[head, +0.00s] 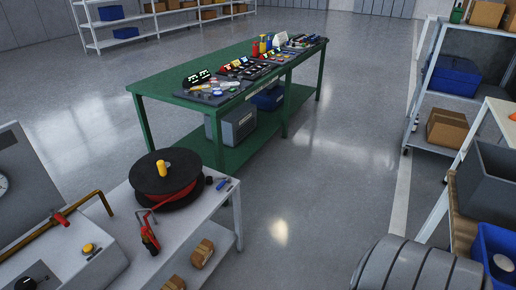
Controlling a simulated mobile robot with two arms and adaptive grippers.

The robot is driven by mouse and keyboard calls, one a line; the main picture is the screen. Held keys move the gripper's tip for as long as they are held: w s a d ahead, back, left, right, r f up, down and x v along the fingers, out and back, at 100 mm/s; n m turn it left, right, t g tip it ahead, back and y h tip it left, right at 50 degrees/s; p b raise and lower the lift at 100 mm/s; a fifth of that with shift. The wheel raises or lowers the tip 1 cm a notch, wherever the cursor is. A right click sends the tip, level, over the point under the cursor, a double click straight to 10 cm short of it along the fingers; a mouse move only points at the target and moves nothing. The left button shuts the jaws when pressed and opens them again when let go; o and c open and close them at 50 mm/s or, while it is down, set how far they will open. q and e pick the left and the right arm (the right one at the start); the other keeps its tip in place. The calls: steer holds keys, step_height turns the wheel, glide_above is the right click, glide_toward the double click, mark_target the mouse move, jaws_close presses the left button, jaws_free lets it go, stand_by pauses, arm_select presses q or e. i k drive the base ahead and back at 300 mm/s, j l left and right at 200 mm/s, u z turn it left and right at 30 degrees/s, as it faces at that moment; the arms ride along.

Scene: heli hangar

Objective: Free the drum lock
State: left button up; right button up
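A black drum (140,172) with red hose or cable wound on it lies on the white bench at the left. A yellow knob (163,167) stands up at its centre; I cannot tell whether this is the lock. A red-handled tool or nozzle (150,236) lies in front of the drum, with a red line running to it. Neither of my grippers shows in this view.
The white bench (215,212) also carries a grey panel with a gauge, a brass pipe with a red handle (62,219) and small tools. A green workbench (150,92) stands behind. Shelves stand at the right. The floor (330,170) between is clear.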

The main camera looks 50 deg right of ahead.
mark_target(223, 184)
steer(key=z, duration=1.2)
